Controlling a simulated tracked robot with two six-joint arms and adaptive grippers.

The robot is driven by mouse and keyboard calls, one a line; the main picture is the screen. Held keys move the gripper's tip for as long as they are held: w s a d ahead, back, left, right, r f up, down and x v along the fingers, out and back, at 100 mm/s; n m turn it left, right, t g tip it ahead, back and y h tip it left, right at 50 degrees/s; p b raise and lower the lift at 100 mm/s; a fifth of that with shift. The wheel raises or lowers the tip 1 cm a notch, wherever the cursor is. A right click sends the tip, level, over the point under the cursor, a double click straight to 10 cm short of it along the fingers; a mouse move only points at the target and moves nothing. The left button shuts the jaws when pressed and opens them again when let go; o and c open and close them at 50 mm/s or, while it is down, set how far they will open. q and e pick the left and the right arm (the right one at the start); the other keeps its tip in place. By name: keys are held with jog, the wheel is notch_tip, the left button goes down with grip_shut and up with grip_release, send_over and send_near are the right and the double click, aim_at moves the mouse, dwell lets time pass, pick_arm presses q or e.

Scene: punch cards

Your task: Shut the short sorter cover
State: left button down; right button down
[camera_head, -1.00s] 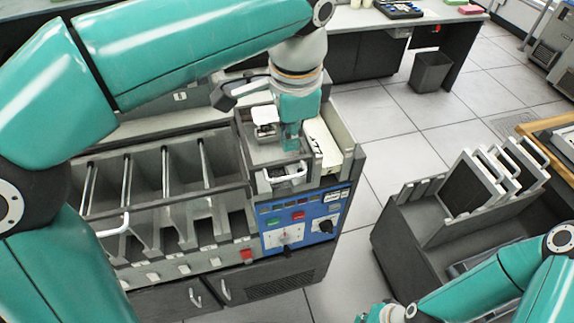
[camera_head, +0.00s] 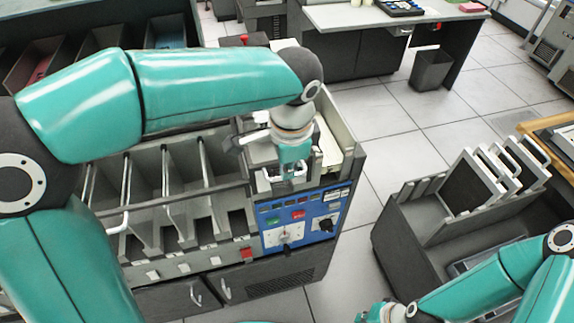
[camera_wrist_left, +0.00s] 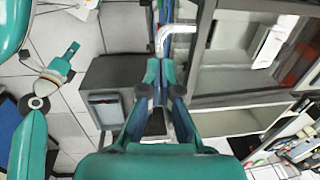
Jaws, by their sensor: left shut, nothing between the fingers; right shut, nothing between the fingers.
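The short sorter cover (camera_head: 262,164) is a small grey frame with a white handle on the right part of the sorter, above the blue panel. It looks low over its bay, but my arm hides part of it and I cannot tell if it is fully shut. My left gripper (camera_head: 291,172) is shut and empty at the cover's front edge, close beside the handle. In the left wrist view the shut fingers (camera_wrist_left: 162,75) point toward the white handle (camera_wrist_left: 176,32) and the cover's clear panel (camera_wrist_left: 240,60). My right gripper (camera_head: 375,314) is at the bottom edge, shut and partly cut off.
The blue control panel (camera_head: 300,215) is just below the left gripper. A dark rack with upright panels (camera_head: 478,185) stands right. Open floor (camera_head: 385,140) lies between.

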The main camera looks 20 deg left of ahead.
jog(key=shift+s+f+b, duration=0.1)
jog(key=shift+f+b, duration=0.7)
jog(key=shift+b, duration=0.05)
jog(key=shift+r, duration=0.1)
